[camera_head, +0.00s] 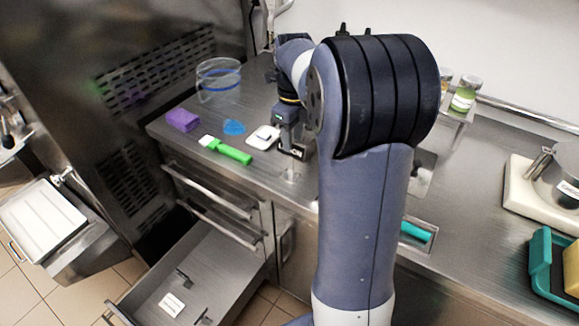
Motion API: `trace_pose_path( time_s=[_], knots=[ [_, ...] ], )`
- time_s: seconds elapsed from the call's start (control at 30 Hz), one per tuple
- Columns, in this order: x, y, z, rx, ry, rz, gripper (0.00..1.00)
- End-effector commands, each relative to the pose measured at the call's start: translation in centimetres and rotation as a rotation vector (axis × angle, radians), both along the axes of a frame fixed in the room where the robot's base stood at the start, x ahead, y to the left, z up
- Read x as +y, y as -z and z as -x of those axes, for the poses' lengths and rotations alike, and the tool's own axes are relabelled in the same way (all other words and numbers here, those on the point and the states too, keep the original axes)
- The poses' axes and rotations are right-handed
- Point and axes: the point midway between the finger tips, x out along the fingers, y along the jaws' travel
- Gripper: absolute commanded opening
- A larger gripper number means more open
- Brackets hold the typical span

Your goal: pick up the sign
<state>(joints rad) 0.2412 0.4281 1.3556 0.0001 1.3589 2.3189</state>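A small dark sign (295,151) with white lettering, partly readable as "ON", is at the counter's front edge, left of my arm's column. My gripper (289,143) points down right at the sign, and the two overlap in this view. The fingertips are too small and too covered to tell whether they are open or shut, or whether they touch the sign. Part of the sign's right side lies close to my arm, which hides what is behind it.
A white square item (263,138), a green-handled tool (232,153), a blue piece (234,127), a purple block (182,120) and a clear container (218,80) stand left of the gripper. An open drawer (235,262) juts out below. Teal and yellow items (541,262) sit far right.

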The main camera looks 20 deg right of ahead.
Motion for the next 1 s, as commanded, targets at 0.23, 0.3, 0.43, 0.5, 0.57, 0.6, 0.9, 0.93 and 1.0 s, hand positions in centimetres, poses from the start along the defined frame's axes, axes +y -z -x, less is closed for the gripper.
trace_pose_path(
  time_s=[0.23, 0.3, 0.43, 0.5, 0.57, 0.6, 0.9, 0.93, 1.0],
  knots=[
    [0.1, 2.3, 0.1, 0.001, -0.002, 0.000, 0.35],
    [0.3, 3.0, 0.1, 0.001, -0.003, 0.000, 0.35],
    [0.8, 5.1, 0.4, 0.004, -0.002, -0.001, 0.35],
    [0.8, 6.1, 0.3, 0.003, -0.002, -0.001, 0.35],
    [0.8, 6.7, 0.3, 0.001, -0.002, 0.000, 0.35],
    [0.8, 7.0, 0.3, 0.001, -0.002, 0.000, 0.35],
    [0.8, 7.3, 0.3, -0.001, -0.002, 0.001, 0.33],
    [0.8, 7.3, 0.3, -0.001, -0.002, 0.001, 0.30],
    [0.8, 7.3, 0.3, -0.001, -0.002, 0.000, 0.25]
  ],
)
